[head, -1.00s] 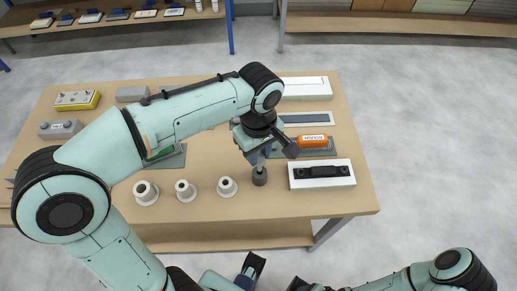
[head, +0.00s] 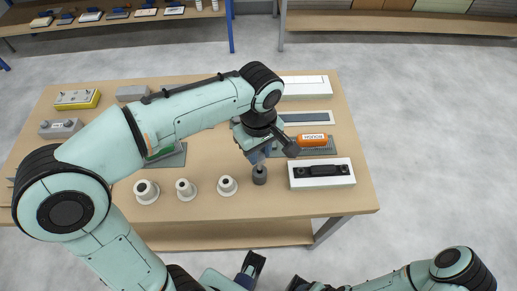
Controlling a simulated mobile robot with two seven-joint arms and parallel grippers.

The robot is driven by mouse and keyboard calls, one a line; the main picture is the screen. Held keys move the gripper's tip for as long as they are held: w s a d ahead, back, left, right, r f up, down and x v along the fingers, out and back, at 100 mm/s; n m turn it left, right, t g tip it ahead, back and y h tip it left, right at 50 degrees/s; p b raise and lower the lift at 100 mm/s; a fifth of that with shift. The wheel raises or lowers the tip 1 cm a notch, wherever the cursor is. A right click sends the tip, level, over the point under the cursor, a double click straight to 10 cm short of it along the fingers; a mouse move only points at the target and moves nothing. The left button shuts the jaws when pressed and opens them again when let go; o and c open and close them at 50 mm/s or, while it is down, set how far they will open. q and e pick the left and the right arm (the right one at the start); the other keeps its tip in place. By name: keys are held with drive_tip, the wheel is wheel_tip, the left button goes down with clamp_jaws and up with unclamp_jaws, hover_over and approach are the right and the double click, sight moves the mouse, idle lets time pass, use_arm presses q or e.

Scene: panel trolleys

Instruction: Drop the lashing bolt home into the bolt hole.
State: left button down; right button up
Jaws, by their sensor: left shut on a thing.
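My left gripper (head: 262,156) is over the front right part of the wooden table, pointing down. It is shut on a slim grey piece, seemingly the lashing bolt (head: 259,167), mostly hidden by the fingers. Its lower end is at the top of a short dark grey cylinder (head: 260,177) standing on the table. I cannot tell whether this cylinder is part of the bolt or holds the bolt hole, nor how deep anything sits. My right gripper (head: 252,268) is partly in view at the bottom edge, clear of the table; its jaw state is unclear.
Several white flanged sleeves (head: 227,186) stand left of the cylinder. A white block with a black handle (head: 322,171) lies to its right, with an orange cylinder (head: 312,141) on a grey plate behind. The wooden table (head: 210,205) is bare along its front edge.

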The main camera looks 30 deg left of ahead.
use_arm(q)
drive_tip(key=shift+f+b, duration=1.95)
drive_tip(key=shift+f, duration=0.85)
drive_tip(key=c, duration=0.8)
unclamp_jaws()
